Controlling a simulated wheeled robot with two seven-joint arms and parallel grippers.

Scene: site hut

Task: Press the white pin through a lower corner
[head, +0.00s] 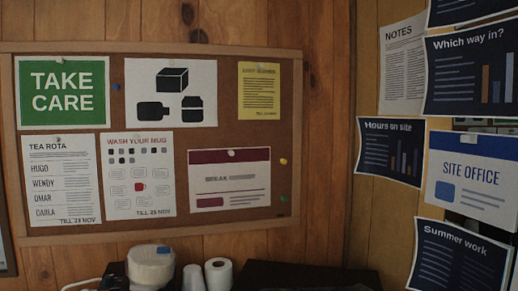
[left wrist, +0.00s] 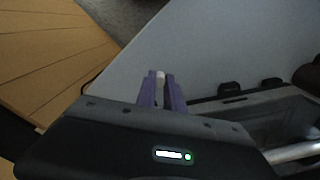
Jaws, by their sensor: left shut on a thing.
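My left gripper (left wrist: 160,80) shows in the left wrist view, its purple fingers shut on a small white pin (left wrist: 160,75) at their tips. A broad pale grey surface (left wrist: 220,45) lies beyond the tips; I cannot tell whether the pin touches it. Neither gripper shows in the head view. There, a cork board (head: 228,120) carries several sheets. The sheet with a dark red band (head: 230,185) hangs at the board's lower right, with a pale pin (head: 231,153) at its top middle. Its lower corners show no pin.
Blue (head: 115,87), yellow (head: 283,161) and green (head: 284,198) pins are in the board. Several sheets, one reading SITE OFFICE (head: 470,170), hang on the right. A white-lidded container (head: 151,264) and a paper roll (head: 218,274) stand below the board.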

